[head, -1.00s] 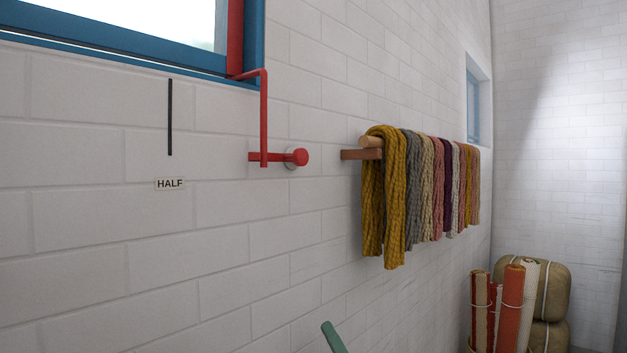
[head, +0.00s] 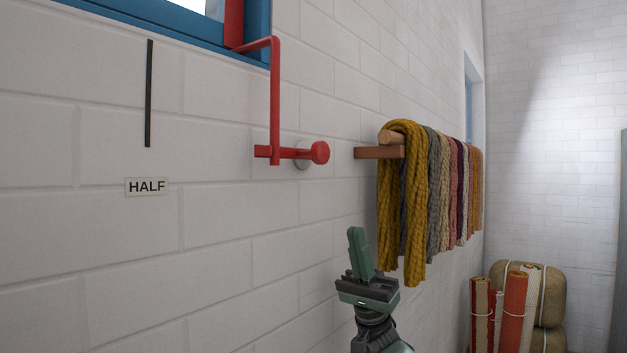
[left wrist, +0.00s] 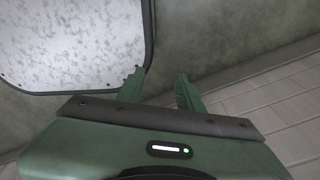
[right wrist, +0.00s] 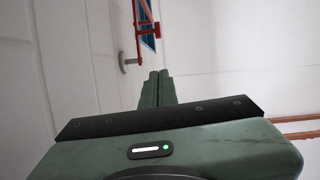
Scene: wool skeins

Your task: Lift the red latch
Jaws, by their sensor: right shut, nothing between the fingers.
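The red latch (head: 290,153) is a short bar with a round knob, on a pale round mount on the white brick wall. A bent red rod (head: 275,105) runs from its bar up to the blue window frame (head: 200,45). In the right wrist view the latch (right wrist: 148,30) shows beyond my fingertips. My right gripper (head: 357,230) is shut and empty, pointing up, below and right of the latch and apart from it. It also shows in the right wrist view (right wrist: 159,74). My left gripper (left wrist: 158,78) shows only in the left wrist view, open and empty.
A black vertical line (head: 149,95) and a HALF label (head: 147,187) are on the wall left of the latch. Wool skeins (head: 405,200) hang from a wooden rail (head: 378,152) to its right. Rolled textiles (head: 513,310) and tan bales (head: 553,285) stand at lower right.

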